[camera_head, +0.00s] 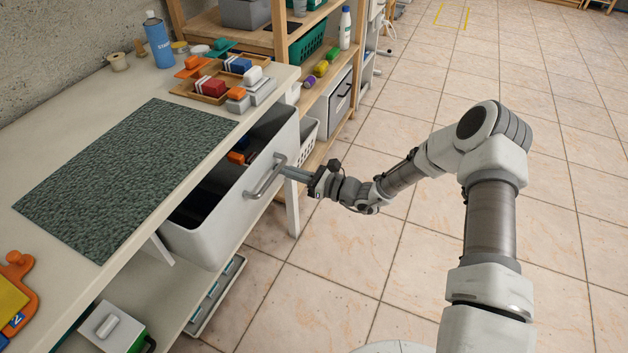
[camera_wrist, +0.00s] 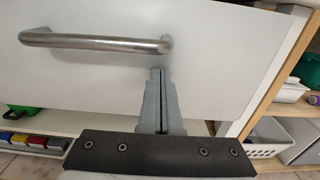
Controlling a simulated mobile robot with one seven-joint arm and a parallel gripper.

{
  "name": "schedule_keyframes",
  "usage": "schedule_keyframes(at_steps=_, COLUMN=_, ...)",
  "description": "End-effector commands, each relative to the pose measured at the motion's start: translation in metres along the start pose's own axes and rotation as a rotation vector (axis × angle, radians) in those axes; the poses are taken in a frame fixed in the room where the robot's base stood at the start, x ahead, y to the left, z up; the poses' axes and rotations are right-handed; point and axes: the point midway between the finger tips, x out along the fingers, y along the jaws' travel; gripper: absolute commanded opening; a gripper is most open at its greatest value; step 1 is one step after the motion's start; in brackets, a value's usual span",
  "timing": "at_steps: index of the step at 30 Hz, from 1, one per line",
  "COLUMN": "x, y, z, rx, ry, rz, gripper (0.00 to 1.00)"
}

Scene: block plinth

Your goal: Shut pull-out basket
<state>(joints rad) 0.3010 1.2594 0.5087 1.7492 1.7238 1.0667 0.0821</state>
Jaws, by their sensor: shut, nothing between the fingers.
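The pull-out basket (camera_head: 235,205) is a pale grey bin under the workbench top. It stands open, with its dark inside and some orange and brown items showing. Its metal bar handle (camera_head: 266,178) is on the front face and also shows in the wrist view (camera_wrist: 95,42). My gripper (camera_head: 284,170) is at the right end of the handle, pointing at the basket front. In the wrist view its fingers (camera_wrist: 159,75) are together and empty, just below the handle's right end. I cannot tell whether the fingertips touch the front.
The workbench (camera_head: 90,110) carries a dark green mat (camera_head: 125,175), a blue spray can (camera_head: 158,40) and several small blocks. A wooden shelf (camera_head: 335,110) with bins stands to the right of the basket. The tiled floor (camera_head: 330,260) in front is clear.

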Motion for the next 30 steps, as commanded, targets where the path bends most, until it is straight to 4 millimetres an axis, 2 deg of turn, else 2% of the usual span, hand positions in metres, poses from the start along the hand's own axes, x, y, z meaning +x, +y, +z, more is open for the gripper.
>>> schedule_keyframes(at_steps=1, x=0.015, y=0.001, z=-0.002, rx=-0.001, ry=-0.002, rz=0.004, gripper=0.0)
schedule_keyframes(at_steps=6, x=0.055, y=0.001, z=-0.002, rx=0.0, ry=-0.002, rz=0.003, gripper=0.0)
schedule_keyframes(at_steps=12, x=0.088, y=0.001, z=-0.001, rx=-0.001, ry=-0.001, rz=0.002, gripper=0.0)
schedule_keyframes(at_steps=18, x=0.105, y=0.001, z=-0.001, rx=0.0, ry=0.0, rz=0.001, gripper=0.0)
schedule_keyframes(at_steps=30, x=0.113, y=0.0, z=0.002, rx=0.0, ry=-0.003, rz=0.0, gripper=0.0)
